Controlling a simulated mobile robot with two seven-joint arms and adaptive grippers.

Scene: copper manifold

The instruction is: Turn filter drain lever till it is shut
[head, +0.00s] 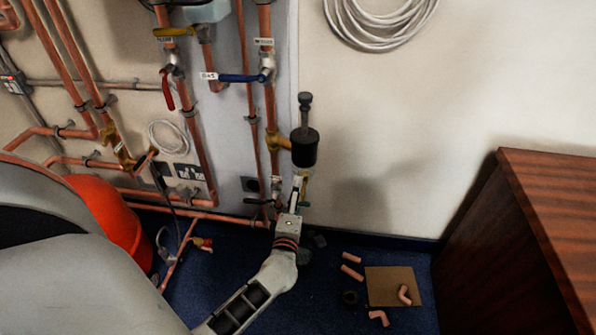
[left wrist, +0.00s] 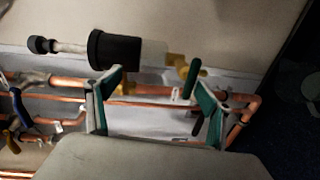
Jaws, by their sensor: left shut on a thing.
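The filter has a black head (head: 305,147) with a pale bowl below it. In the left wrist view the black head (left wrist: 110,51) lies left of the bowl (left wrist: 153,53). A brass fitting (left wrist: 179,66) at the bowl's end carries the dark green filter drain lever (left wrist: 192,78). My left gripper (head: 298,187) is just under the filter. In the left wrist view its green-padded fingers (left wrist: 157,85) stand apart, the right one against the lever. My right gripper is not in view.
Copper pipes (head: 198,150) with a red lever (head: 167,88) and a blue lever (head: 241,78) run left of the filter. A wooden cabinet (head: 545,215) stands right. Copper offcuts (head: 352,272) lie on the blue floor near a brown board (head: 385,280).

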